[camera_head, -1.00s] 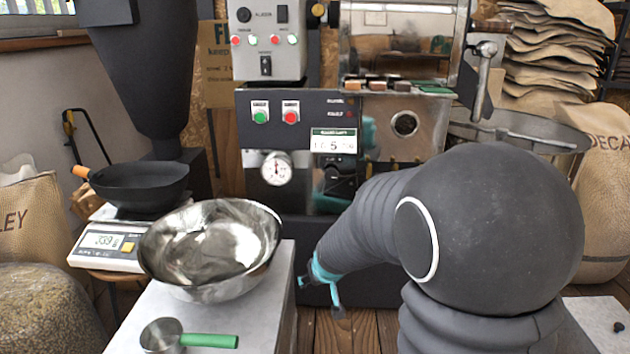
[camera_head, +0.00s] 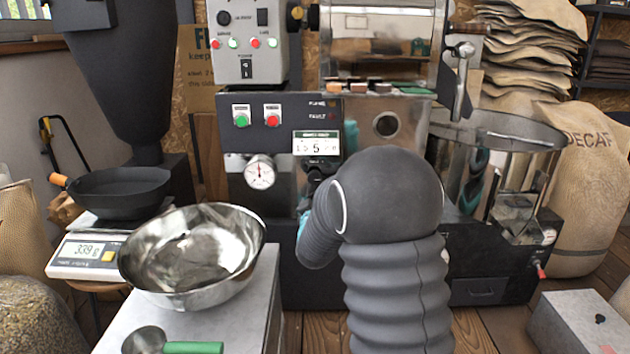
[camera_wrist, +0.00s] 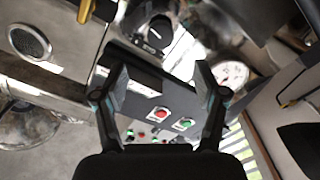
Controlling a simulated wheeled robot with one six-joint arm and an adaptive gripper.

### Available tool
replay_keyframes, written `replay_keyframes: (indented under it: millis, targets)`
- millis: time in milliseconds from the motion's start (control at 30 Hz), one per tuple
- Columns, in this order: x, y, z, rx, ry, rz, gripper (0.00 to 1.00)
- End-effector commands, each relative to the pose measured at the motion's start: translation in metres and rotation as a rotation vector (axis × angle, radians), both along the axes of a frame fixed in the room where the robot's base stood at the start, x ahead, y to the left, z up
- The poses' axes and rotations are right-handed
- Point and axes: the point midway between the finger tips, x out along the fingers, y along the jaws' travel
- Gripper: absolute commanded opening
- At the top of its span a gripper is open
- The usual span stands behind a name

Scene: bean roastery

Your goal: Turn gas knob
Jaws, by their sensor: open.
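The black gas knob (camera_head: 316,173) sits low on the roaster's front, below the small white sign with a 5, and is partly hidden by my arm in the head view. In the wrist view the round black knob (camera_wrist: 158,30) shows on a pale plate at the top, beyond the fingertips. My gripper (camera_wrist: 160,82) is open and empty, with its two fingers spread apart below the knob in that view. The knob is not between the fingers, and I see no contact. In the head view my gripper is mostly hidden behind my arm.
A round gauge (camera_head: 260,172) is left of the knob. Green (camera_head: 241,117) and red (camera_head: 272,116) buttons are above it. A steel bowl (camera_head: 192,255) and a scoop (camera_head: 190,347) lie on the worktop at left. A scale (camera_head: 88,256) holds a black pan (camera_head: 117,190).

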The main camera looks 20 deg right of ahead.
Motion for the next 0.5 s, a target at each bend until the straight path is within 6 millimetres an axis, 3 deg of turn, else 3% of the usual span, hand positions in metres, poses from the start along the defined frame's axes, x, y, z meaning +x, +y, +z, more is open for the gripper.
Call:
replay_keyframes:
  millis: [500]
  targets:
    - [0.089,-0.029,-0.001,0.002,0.002,0.000,0.71]
